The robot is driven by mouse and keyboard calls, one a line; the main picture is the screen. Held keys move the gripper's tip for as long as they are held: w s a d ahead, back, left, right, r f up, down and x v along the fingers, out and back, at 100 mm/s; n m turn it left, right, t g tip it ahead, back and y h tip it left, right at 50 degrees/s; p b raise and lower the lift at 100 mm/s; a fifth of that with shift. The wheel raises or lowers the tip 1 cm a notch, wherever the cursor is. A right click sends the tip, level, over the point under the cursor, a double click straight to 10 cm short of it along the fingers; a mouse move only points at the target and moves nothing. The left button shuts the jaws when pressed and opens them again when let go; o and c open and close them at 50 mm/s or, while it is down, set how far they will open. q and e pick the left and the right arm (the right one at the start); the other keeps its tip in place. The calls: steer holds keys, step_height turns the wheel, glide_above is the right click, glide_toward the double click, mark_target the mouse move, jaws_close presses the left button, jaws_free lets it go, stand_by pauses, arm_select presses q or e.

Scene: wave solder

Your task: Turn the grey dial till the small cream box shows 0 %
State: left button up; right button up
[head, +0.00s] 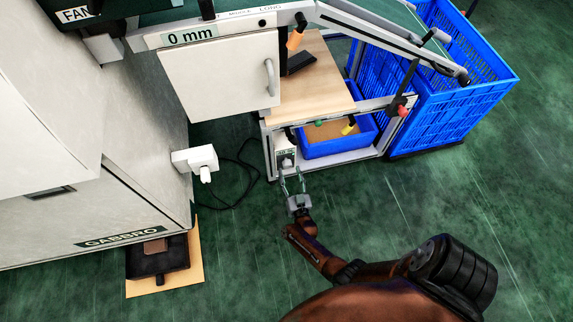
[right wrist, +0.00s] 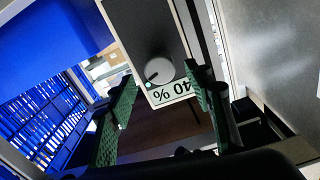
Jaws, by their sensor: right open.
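The small cream box (head: 286,158) is at the lower left corner of the workbench frame in the head view. In the right wrist view its face (right wrist: 148,28) looks dark grey, and its white display (right wrist: 176,93) reads 40 %, upside down. The round grey dial (right wrist: 159,71) sits beside the display, with a dark mark and a small green dot at its lower left. My right gripper (head: 293,176) is open just in front of the box. In the wrist view its green-padded fingers (right wrist: 163,82) stand either side of the dial, with visible gaps. My left gripper is not in view.
A blue bin (head: 340,147) stands on the bench's low shelf, right of the box. A large blue crate (head: 450,95) is farther right. A white cabinet door (head: 220,75) and a white socket block (head: 195,160) with a black cable are left. Green floor in front is clear.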

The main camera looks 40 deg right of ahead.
mark_target(288, 167)
steer(key=b+x, duration=0.1)
steer(key=x, duration=0.3)
steer(key=shift+f, duration=0.15)
steer(key=shift+w+d, duration=0.2)
steer(key=shift+w, duration=0.15)
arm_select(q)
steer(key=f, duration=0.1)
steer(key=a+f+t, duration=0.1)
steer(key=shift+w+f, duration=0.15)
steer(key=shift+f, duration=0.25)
arm_select(e)
steer(key=shift+a, duration=0.1)
steer(key=c, duration=1.2)
